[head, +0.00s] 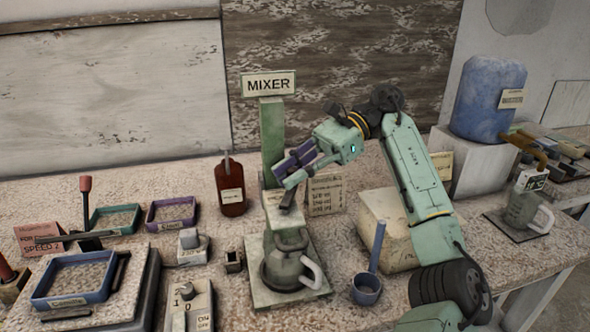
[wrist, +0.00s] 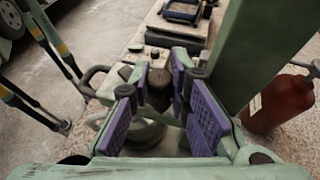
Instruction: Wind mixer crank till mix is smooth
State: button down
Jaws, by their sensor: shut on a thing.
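The mixer is a green post (head: 272,140) with a "MIXER" sign (head: 268,84) on top, standing on a pale base plate (head: 262,298). A grey jug (head: 284,270) with a pale handle sits on the plate under the mixer head. My gripper (head: 290,180) reaches in from the right at the mixer head. In the wrist view its purple-padded fingers (wrist: 170,95) are closed around a dark knob (wrist: 158,92), which looks like the crank's grip. The crank arm is mostly hidden by my fingers. The mix inside the jug cannot be seen.
A red-brown bottle (head: 231,190) stands close left of the post. A blue cup with a tall handle (head: 367,288) and a cream box (head: 385,228) are to the right. Trays, including a blue one (head: 75,278), and a dial box (head: 190,305) crowd the left.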

dwell(0.3)
jog(key=c, duration=1.5)
grip_release()
